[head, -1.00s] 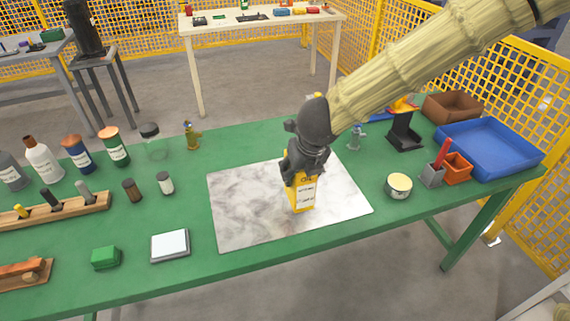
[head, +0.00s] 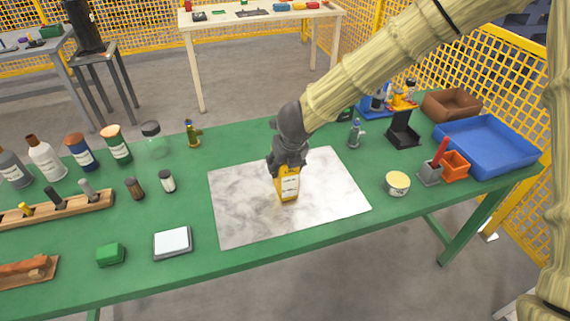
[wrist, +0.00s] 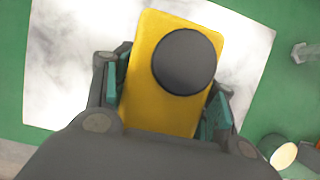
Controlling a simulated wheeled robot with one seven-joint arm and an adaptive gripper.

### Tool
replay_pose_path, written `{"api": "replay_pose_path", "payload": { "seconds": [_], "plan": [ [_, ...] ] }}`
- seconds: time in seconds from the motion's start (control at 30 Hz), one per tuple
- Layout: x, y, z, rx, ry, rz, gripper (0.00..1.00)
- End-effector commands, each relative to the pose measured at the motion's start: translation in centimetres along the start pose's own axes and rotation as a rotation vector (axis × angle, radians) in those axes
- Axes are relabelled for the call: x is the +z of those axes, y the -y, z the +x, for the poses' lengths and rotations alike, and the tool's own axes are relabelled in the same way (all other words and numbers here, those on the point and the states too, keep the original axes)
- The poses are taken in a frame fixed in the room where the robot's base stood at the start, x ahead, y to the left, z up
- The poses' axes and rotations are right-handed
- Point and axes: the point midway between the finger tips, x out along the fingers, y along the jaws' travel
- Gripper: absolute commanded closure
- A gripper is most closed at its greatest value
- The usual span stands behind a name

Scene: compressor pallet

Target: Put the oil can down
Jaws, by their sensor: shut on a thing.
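The oil can (head: 288,186) is a yellow can with a white label and a dark round cap. In the head view it is upright over the middle of the white marbled sheet (head: 235,215) on the green table. I cannot tell for sure whether its base touches the sheet. My gripper (head: 287,165) is above the can and shut on its upper part. In the wrist view the yellow can (wrist: 165,112) sits between both finger pads, with its dark cap facing the camera. The gripper hides the can's top in the head view.
A round tin (head: 397,183) stands right of the sheet, near a grey holder (head: 429,174) and a blue tray (head: 485,145). A white-topped scale (head: 173,243) and small bottles (head: 167,181) stand to the left. The sheet around the can is clear.

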Motion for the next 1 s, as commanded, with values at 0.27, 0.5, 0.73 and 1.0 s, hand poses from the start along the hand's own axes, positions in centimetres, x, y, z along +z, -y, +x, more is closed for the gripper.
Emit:
{"api": "replay_pose_path", "payload": {
  "seconds": [0.27,0.5,0.73,1.0],
  "plan": [
    [0.0,0.0,0.1,0.000,0.001,0.000,0.40],
    [0.0,0.0,0.1,0.000,0.001,0.000,0.17],
    [0.0,0.0,0.1,0.000,0.001,0.000,0.17],
    [0.0,0.0,-2.4,0.001,0.003,0.002,0.17]
  ]
}}
